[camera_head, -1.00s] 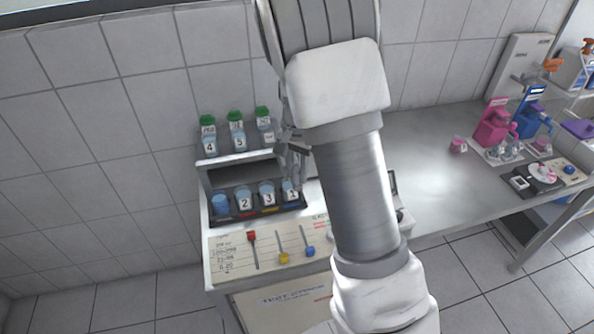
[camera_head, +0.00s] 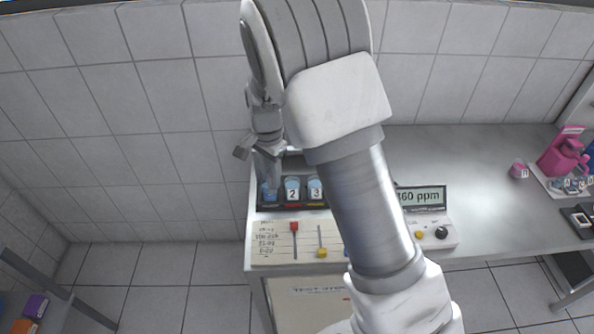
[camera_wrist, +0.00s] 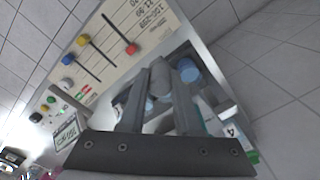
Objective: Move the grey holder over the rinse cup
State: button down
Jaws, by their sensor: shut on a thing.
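My gripper (camera_head: 266,140) is shut on the grey holder (camera_head: 268,162), which hangs below it at the left end of the cup row. In the wrist view, the holder (camera_wrist: 160,76) shows between the two grey fingers of my gripper (camera_wrist: 165,92). The rinse cup (camera_head: 270,192), unlabelled and holding blue liquid, stands at the left end of the black tray. The holder's lower end overlaps the cup's top in the head view. A blue cup top beside the fingers in the wrist view (camera_wrist: 190,72) seems to be the same cup. The gap between holder and cup cannot be judged.
Cups 2 (camera_head: 292,190) and 3 (camera_head: 316,188) stand close to the right in the tray. A panel with coloured sliders (camera_head: 295,242) lies in front. A ppm meter (camera_head: 422,198) stands to the right. My arm hides the middle.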

jog(key=shift+w+a+r, duration=0.1)
jog(key=shift+a, duration=1.05)
jog(key=c, duration=0.6)
grip_release()
notch_tip(320, 180, up, 17)
jog(key=shift+r+b, duration=0.2)
jog(key=shift+b, duration=0.2)
